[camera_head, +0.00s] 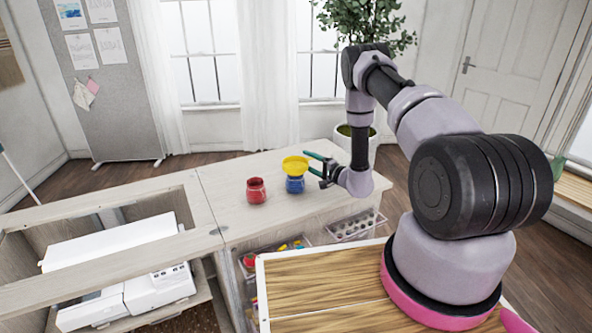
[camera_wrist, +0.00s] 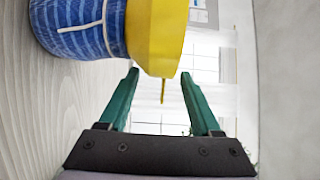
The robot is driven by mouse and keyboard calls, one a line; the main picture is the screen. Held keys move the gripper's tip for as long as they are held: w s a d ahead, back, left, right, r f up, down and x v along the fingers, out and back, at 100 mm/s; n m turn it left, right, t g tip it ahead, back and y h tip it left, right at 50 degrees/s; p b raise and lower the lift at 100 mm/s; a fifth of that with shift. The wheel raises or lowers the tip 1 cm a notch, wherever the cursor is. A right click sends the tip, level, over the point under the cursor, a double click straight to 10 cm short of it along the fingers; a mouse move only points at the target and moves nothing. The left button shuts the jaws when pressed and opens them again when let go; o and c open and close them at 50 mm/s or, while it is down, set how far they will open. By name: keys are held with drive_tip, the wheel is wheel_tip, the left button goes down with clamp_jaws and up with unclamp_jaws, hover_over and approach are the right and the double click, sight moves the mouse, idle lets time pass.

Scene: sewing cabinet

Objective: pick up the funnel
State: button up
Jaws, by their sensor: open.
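The yellow funnel (camera_head: 295,164) sits in the mouth of a blue jar (camera_head: 295,185) on the cabinet top. My gripper (camera_head: 308,163) is just right of the funnel, with its green fingers apart and pointing left. In the wrist view, the funnel (camera_wrist: 153,35) shows at the top centre, with a small yellow tab (camera_wrist: 163,91) reaching between the open fingers (camera_wrist: 159,73). I see no finger pressed on it. The blue jar (camera_wrist: 80,28), with a white cord, is at the upper left; the funnel's lower end is hidden inside it.
A red jar (camera_head: 256,190) stands left of the blue one. The cabinet top (camera_head: 232,212) is bare around them. A white sewing machine (camera_head: 120,255) sits in the open well at left. A tray of small items (camera_head: 355,226) lies lower, in front.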

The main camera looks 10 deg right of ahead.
clamp_jaws()
drive_tip(key=shift+s+f, duration=0.1)
idle(1.2)
